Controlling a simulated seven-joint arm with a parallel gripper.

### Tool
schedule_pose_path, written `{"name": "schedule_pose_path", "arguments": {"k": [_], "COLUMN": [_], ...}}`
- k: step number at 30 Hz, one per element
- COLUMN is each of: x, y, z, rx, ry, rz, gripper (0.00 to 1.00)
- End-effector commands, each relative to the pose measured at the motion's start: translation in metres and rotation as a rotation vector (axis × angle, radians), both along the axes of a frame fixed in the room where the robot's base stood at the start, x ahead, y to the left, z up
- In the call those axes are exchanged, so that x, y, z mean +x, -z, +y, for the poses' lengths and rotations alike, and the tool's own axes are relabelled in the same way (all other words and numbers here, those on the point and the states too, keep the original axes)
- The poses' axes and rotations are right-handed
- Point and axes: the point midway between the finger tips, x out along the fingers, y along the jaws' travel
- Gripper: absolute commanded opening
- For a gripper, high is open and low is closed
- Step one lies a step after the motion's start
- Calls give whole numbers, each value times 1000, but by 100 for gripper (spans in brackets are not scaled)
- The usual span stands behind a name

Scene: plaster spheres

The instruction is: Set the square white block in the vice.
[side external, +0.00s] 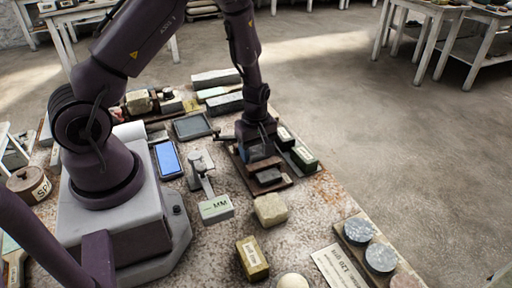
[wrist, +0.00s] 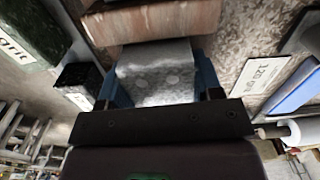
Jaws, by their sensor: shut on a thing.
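My gripper (side external: 259,158) points down over a reddish-brown wooden vice (side external: 272,186) in the side view. In the wrist view its blue fingers stand on both sides of a pale, mottled grey-white block (wrist: 155,75), and it is shut on that block. The vice's brown wooden bar (wrist: 160,22) lies just beyond the block in the wrist view. The block is mostly hidden by the fingers in the side view. I cannot tell whether its underside touches the vice.
Dark green labelled blocks (side external: 303,158) stand close right of the vice. A cream block (side external: 270,209) and a yellowish labelled block (side external: 252,258) lie in front. A grey device (side external: 204,180) and a blue-screened phone (side external: 168,159) lie left. Grey discs (side external: 380,257) are front right.

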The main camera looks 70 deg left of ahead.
Motion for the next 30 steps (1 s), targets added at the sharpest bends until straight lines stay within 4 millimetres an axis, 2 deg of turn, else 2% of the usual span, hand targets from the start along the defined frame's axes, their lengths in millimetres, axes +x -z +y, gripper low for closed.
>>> {"name": "schedule_pose_path", "arguments": {"k": [12, 13, 16, 30], "x": [0, 0, 0, 0], "y": [8, 8, 8, 8], "z": [0, 0, 0, 0], "rx": [0, 0, 0, 0], "ry": [0, 0, 0, 0], "rz": [-1, -2, -2, 0], "gripper": [25, 66, 89, 89]}}
